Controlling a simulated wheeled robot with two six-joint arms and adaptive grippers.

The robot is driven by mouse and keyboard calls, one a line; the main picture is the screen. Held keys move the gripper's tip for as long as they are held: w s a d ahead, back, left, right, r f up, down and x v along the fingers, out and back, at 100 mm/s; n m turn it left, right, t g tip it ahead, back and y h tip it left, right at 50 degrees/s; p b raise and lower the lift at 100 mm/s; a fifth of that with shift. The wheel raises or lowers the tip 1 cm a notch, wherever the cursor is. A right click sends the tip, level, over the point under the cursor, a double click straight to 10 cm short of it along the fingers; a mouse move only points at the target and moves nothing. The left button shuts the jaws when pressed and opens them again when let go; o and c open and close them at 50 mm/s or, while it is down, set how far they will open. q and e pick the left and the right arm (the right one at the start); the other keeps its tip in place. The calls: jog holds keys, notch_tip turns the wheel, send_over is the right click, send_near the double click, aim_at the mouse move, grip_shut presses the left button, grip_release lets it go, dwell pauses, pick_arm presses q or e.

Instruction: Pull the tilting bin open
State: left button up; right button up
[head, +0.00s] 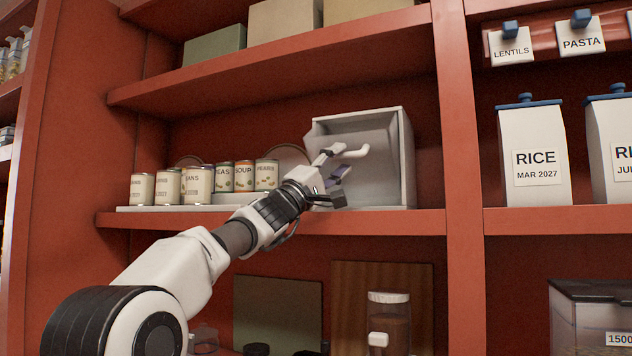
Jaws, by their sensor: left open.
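The tilting bin (372,136) is a pale grey box at the right end of the middle shelf, beside the upright post. A whitish curved bar, apparently its handle (356,152), stands out at its front. How far the bin is tilted is hard to tell, as my gripper covers its lower left part. My left gripper (338,178) is in front of the bin, just below the curved bar, with its dark fingers apart. Nothing shows between them. Whether a finger touches the bar cannot be told. My right gripper is out of view.
Several labelled cans (198,180) stand on a low white riser left of the bin, close to my left arm. White rice canisters (534,150) stand right of the post (462,150). A jar (388,318) stands below.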

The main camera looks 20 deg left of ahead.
pick_arm(q)
jog(key=v, duration=1)
jog(key=shift+s+f, duration=0.2)
jog(key=shift+s, duration=0.05)
